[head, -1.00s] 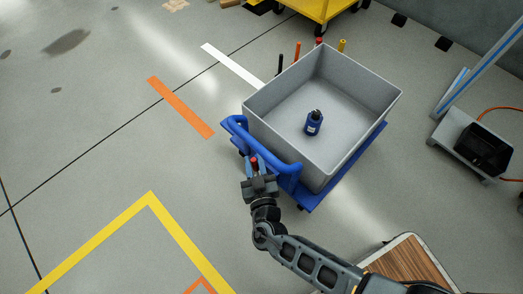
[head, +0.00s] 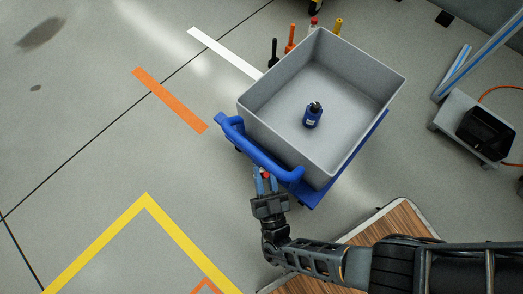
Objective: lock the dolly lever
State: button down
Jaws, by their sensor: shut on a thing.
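The blue dolly (head: 317,192) carries a grey open bin (head: 292,137), with its blue push handle (head: 247,147) on the near-left side. A small red-tipped part, which looks like the dolly lever (head: 265,173), shows just below the handle. My gripper (head: 266,183) is at that part from the near side, with its fingers around the red tip. It is shut on the lever. The fingers hide most of the lever, so I cannot tell its exact angle.
A small dark blue bottle-like object (head: 312,116) stands in the bin. Several coloured posts (head: 291,40) stand behind it. A grey stand with a black box (head: 483,133) is at right. A wood-topped surface (head: 388,222) lies under my arm. The floor at left is clear.

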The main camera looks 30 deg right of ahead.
jog(key=shift+s+f, duration=0.15)
dwell(0.4)
jog(key=c, duration=1)
grip_release()
jog(key=shift+m, duration=0.3)
